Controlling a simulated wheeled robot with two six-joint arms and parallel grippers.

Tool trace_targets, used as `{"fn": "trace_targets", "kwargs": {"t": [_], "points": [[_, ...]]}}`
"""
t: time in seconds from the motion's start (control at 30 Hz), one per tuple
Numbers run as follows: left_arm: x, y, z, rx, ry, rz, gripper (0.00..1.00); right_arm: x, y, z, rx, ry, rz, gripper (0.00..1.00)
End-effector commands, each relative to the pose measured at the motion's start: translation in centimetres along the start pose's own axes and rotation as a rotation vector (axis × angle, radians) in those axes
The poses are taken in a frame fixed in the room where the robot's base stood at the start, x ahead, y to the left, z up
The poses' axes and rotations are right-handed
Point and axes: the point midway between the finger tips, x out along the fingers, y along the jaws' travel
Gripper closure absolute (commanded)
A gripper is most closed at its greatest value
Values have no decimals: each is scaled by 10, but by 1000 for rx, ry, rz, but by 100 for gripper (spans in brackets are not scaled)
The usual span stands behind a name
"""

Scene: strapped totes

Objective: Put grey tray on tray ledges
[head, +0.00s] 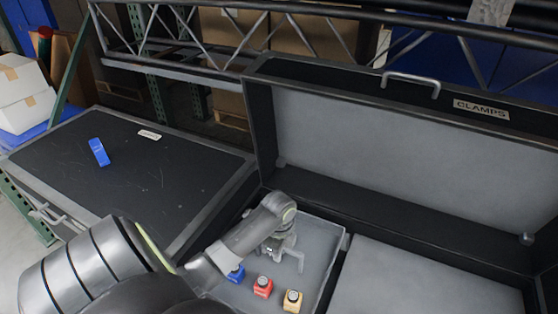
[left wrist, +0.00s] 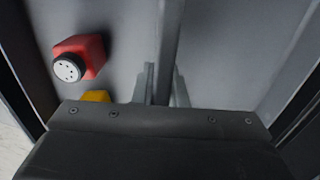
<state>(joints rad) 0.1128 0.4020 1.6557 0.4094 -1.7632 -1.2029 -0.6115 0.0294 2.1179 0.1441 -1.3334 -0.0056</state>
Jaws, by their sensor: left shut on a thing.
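The grey tray (head: 318,232) lies in the left part of an open black case (head: 262,140); whether it rests on ledges is hidden. It holds a blue block-like item (head: 236,274), a red one (head: 263,287) and a yellow one (head: 292,300). My left gripper (head: 284,254) reaches down into the tray. In the left wrist view, its fingers (left wrist: 165,88) are shut on an upright grey bar (left wrist: 170,40) of the tray. The red item (left wrist: 82,58) and part of the yellow one (left wrist: 96,96) are left of the fingers. My right gripper is not in view.
The case lid stands open with a handle (head: 410,82) and a CLAMPS label (head: 481,108). A flat grey surface (head: 415,285) fills the case's right part. A black-topped case (head: 130,180) at left bears a blue item (head: 99,152). A metal truss (head: 230,40) runs behind.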

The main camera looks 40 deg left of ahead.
Motion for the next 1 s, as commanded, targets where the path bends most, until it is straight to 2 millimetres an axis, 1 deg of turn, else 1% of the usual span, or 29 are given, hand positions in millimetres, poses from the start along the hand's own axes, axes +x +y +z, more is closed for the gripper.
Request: {"fn": "trace_targets", "kwargs": {"t": [0.03,0.1,0.4,0.43,0.6,0.87,0.93,1.0], "points": [[8,0,-1,0,1,0,100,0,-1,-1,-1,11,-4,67],[11,-1,-1,0,1,-2,100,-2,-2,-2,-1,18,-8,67],[11,-1,-1,1,1,-2,100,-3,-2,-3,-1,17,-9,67],[13,0,0,0,1,0,86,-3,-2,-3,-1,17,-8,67],[13,0,0,0,1,0,66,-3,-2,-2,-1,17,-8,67],[12,0,0,0,0,0,66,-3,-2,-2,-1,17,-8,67],[9,0,0,0,0,-1,66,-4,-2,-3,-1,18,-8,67],[1,-1,0,1,0,-2,66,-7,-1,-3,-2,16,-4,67]]}}
